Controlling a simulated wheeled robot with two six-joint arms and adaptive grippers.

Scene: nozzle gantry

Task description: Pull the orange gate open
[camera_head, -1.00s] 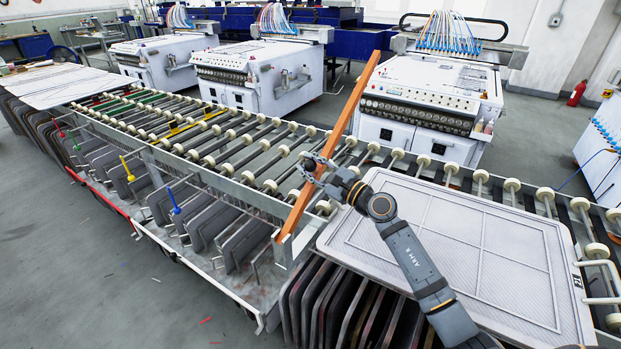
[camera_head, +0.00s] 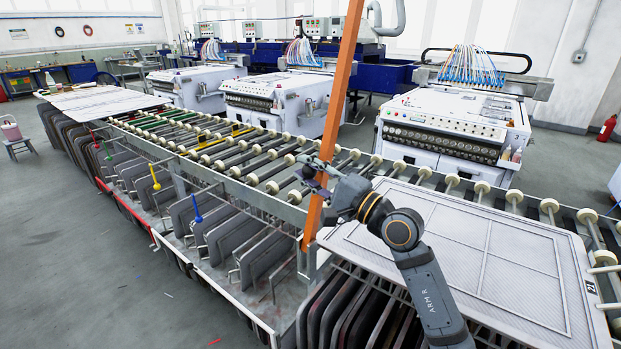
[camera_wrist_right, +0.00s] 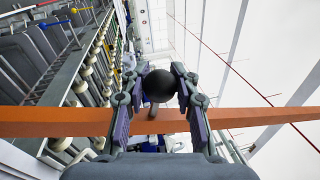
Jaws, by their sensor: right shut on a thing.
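The orange gate (camera_head: 336,100) is a long bar. It rises steeply from a bracket (camera_head: 312,258) on the near side of the roller conveyor, and its top runs out of the head view. My right gripper (camera_head: 314,178) is at the lower part of the bar. In the right wrist view the bar (camera_wrist_right: 50,122) crosses the picture behind the fingers. A dark ball knob (camera_wrist_right: 158,86) on a short stem sits between the fingers of my right gripper (camera_wrist_right: 160,80), which is shut on it. My left gripper is not in view.
The roller conveyor (camera_head: 245,183) runs from far left to right. A screen frame (camera_head: 470,250) lies on it at the right, close to my right arm. White machines (camera_head: 455,110) stand behind. Grey panels (camera_head: 215,235) hang under the conveyor. Open floor lies at the left.

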